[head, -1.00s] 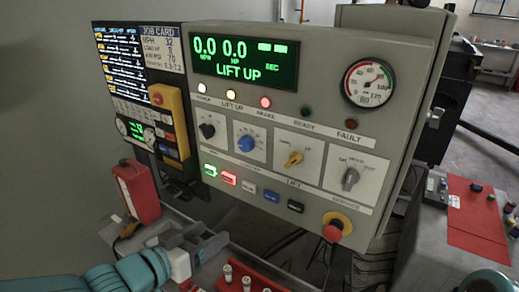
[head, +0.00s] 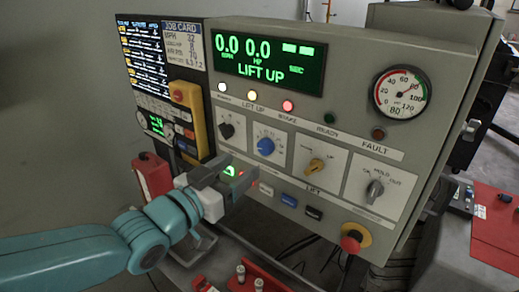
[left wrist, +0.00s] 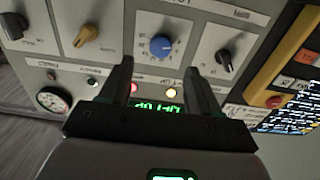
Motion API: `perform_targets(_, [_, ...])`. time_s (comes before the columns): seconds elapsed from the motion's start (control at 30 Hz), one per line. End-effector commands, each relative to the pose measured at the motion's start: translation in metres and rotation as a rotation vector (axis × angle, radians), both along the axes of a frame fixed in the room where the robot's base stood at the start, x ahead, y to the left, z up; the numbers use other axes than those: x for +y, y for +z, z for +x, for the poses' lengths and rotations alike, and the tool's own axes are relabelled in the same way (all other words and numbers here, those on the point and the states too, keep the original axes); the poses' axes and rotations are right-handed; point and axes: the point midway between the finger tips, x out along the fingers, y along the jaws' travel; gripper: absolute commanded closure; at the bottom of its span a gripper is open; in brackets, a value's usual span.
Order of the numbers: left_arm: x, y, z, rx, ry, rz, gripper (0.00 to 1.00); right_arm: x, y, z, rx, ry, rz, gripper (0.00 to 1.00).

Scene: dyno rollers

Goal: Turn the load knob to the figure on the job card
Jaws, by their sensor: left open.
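The job card (head: 183,46) at the panel's upper left lists MPH 32, a load HP line with 8 and an air line with 70. The blue knob (head: 265,146) sits on a white dial plate with scale marks, second from left in the knob row; its label is too small to read. My left gripper (head: 236,172) is open and empty, below and left of the blue knob, in front of the lower buttons. In the left wrist view the blue knob (left wrist: 160,45) appears just beyond and between the open fingertips (left wrist: 158,70), apart from them. My right gripper is out of view.
Beside the blue knob are a black knob (head: 226,130), a yellow knob (head: 315,166) and a grey knob (head: 375,189). A red emergency button (head: 352,241) juts out below. The display (head: 268,63) reads 0.0, 0.0 and LIFT UP. A yellow pendant (head: 187,116) hangs left.

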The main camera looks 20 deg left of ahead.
Motion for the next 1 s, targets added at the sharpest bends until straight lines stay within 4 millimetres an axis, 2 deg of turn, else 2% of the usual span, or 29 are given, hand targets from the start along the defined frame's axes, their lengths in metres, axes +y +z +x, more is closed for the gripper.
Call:
perform_targets(0.1, [-0.011,0.002,0.029,0.003,-0.004,-0.001,0.38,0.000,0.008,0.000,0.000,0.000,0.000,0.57])
perform_targets(0.3, [-0.021,0.002,0.062,0.001,-0.003,-0.001,0.38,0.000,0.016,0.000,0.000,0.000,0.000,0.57])
perform_targets(0.47, [-0.025,0.001,0.073,-0.001,-0.002,0.001,0.38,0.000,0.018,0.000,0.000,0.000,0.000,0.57])
perform_targets(0.73, [-0.026,0.000,0.075,-0.001,-0.002,0.000,0.38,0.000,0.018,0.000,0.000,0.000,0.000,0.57])
perform_targets(0.77, [-0.026,0.000,0.075,-0.001,-0.002,0.000,0.41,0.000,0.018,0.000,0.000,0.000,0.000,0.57])
perform_targets(0.9, [-0.026,0.000,0.074,-0.001,-0.002,0.000,0.86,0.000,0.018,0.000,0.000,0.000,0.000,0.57])
perform_targets(0.93, [-0.026,0.000,0.074,-0.001,-0.002,0.000,0.94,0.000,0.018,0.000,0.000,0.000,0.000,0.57])
perform_targets(1.0, [-0.026,0.000,0.074,-0.001,-0.002,0.000,0.93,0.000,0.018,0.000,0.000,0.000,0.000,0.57])
